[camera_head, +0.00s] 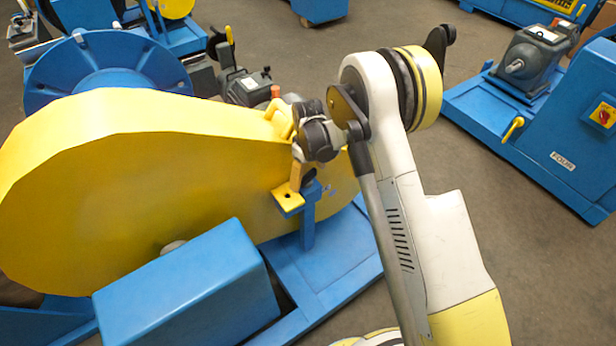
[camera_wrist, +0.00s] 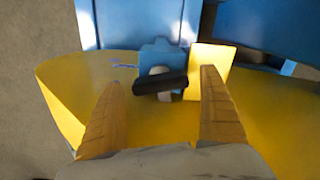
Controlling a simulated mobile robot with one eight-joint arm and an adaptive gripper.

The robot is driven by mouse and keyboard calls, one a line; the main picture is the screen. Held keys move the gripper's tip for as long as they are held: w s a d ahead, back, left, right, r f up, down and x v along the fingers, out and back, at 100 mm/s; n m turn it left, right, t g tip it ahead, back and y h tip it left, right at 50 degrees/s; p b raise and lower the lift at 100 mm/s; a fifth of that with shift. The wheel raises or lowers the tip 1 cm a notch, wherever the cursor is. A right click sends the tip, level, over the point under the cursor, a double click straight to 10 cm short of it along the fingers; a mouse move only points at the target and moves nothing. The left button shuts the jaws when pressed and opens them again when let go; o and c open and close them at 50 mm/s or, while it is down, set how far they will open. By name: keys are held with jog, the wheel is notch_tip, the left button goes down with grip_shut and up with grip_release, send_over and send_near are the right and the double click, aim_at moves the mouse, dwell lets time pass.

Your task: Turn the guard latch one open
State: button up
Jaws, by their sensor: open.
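In the wrist view a dark bar-shaped latch handle (camera_wrist: 160,84) lies roughly crosswise on a pale round pivot, in front of a blue bracket (camera_wrist: 158,55). My gripper (camera_wrist: 161,78) is open, with one yellow finger on each side of the handle. I see gaps between the fingers and the handle, and cannot tell the depth between them. In the head view my gripper (camera_head: 281,117) is at the right part of the big yellow guard (camera_head: 110,150), and the handle cannot be made out there behind the wrist.
A yellow tab (camera_head: 289,197) on a blue post (camera_head: 308,222) stands just below my wrist. A blue box (camera_head: 190,285) is in front of the guard. A blue machine marked FOUR (camera_head: 570,150) stands at right, with open floor (camera_head: 530,235) between.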

aim_at(308, 174)
jog(key=c, duration=1.2)
jog(key=shift+m, duration=1.5)
jog(key=o, duration=1.2)
notch_tip(308, 174, up, 12)
jog(key=shift+r, duration=0.15)
